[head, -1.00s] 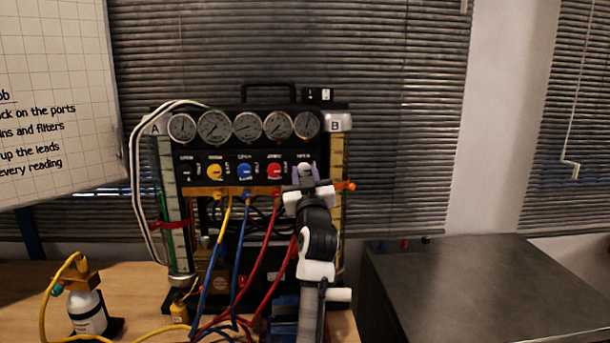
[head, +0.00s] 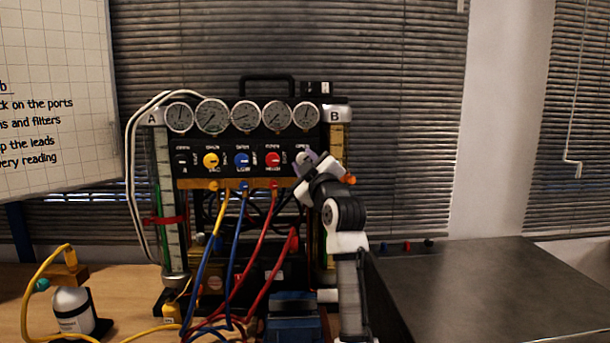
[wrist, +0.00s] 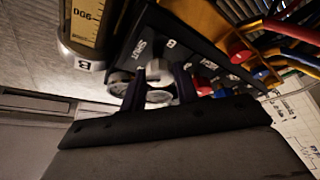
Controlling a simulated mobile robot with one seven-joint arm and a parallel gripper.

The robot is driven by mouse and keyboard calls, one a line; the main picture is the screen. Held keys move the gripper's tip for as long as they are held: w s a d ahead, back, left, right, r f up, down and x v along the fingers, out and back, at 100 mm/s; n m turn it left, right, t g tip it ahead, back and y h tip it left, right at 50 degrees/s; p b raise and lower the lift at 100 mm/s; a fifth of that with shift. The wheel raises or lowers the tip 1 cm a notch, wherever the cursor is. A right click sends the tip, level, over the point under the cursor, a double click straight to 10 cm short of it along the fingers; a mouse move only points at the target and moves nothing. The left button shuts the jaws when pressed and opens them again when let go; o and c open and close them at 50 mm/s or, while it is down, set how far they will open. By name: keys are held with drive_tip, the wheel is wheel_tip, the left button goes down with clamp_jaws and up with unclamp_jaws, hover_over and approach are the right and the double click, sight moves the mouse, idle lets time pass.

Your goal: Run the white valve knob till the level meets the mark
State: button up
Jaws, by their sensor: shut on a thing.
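The white valve knob (head: 302,158) is at the right end of the knob row on the black panel, partly hidden by my gripper (head: 309,162). My gripper is shut on it, with the wrist tilted and the arm coming up from the lower right. In the wrist view, my gripper's dark fingers (wrist: 160,88) stand on either side of the white knob (wrist: 158,71). Tube A (head: 165,200) has a scale and a red clip (head: 166,221). Tube B (head: 337,143) has a yellowish scale and an orange piece (head: 348,179). I cannot make out the liquid level clearly.
Yellow (head: 211,160), blue (head: 242,160) and red (head: 272,159) knobs sit left of the white one, below several gauges (head: 247,116). Coloured hoses hang in front. A white bottle (head: 73,309) stands at left; a dark bench top (head: 490,285) lies at right.

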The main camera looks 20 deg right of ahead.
drive_tip(key=n+g, duration=0.1)
drive_tip(key=n, duration=0.2)
drive_tip(key=n+g+y, duration=0.1)
drive_tip(key=n, duration=0.2)
drive_tip(key=n+g, duration=0.1)
drive_tip(key=n, duration=0.1)
drive_tip(key=shift+r+n+y+p, duration=0.25)
drive_tip(key=shift+n+y+p, duration=0.05)
drive_tip(key=shift+n, duration=0.1)
drive_tip(key=shift+n+g+p, duration=0.4)
drive_tip(key=shift+n+p, duration=0.05)
drive_tip(key=shift+n, duration=0.65)
drive_tip(key=o, duration=1)
drive_tip(key=shift+c, duration=0.2)
drive_tip(key=shift+s, duration=0.1)
drive_tip(key=s+d+b, duration=0.1)
drive_tip(key=s+b, duration=0.3)
drive_tip(key=s, duration=0.9)
drive_tip(key=shift+s+d+r, duration=0.3)
drive_tip(key=shift+r, duration=0.15)
